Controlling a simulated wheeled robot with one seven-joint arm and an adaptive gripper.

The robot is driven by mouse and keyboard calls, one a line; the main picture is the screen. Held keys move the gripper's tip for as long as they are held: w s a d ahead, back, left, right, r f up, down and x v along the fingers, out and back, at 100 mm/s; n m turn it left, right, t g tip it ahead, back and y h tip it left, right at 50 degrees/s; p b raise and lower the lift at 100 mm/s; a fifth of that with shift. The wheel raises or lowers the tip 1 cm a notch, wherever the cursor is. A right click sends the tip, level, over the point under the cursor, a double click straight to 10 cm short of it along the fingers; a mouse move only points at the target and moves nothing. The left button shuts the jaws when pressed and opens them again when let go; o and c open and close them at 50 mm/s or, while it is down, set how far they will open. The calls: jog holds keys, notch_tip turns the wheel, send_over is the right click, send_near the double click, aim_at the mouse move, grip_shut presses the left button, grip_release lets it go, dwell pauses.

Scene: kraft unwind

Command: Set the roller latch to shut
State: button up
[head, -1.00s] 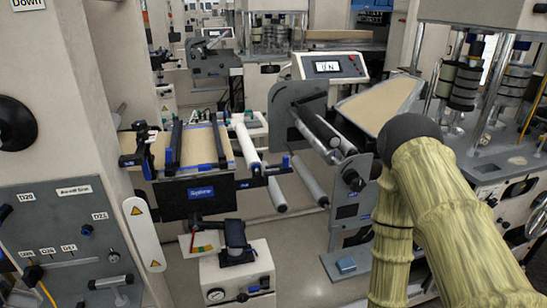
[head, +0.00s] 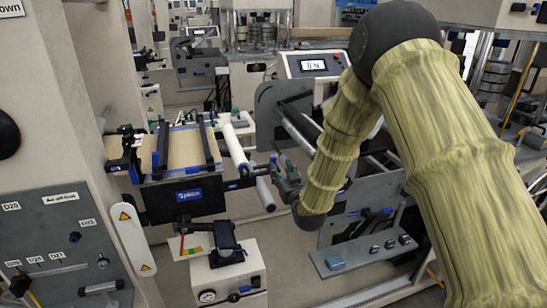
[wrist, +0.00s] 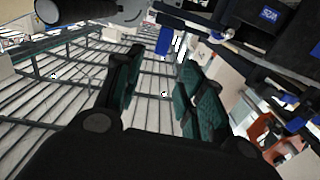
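The splice table (head: 188,192) is left of centre in the head view, with a tan web, two dark bars and a white roller (head: 236,147) along its right side. A small blue-and-dark fitting (head: 246,169) sits by the roller's near end; I cannot tell for sure whether it is the roller latch or how it is set. My gripper (head: 284,167) is just right of this fitting, apparently apart from it, and partly hidden by my arm. In the wrist view my gripper (wrist: 163,62) has its dark-green fingers apart with nothing between them. Blue fittings (wrist: 222,35) show to their right.
A grey side plate (head: 270,115) and a long roller (head: 300,130) stand close behind my gripper. A display box (head: 312,66) is beyond. A pale box with a gauge (head: 228,272) stands below the table. Open floor (head: 300,245) lies in front.

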aim_at(274, 158)
jog(key=p+x, duration=0.3)
jog(key=x, duration=0.6)
jog(key=shift+w+a+f+p, duration=0.1)
jog(key=shift+w+f+p, duration=0.05)
jog(key=shift+w+p, duration=0.2)
grip_shut()
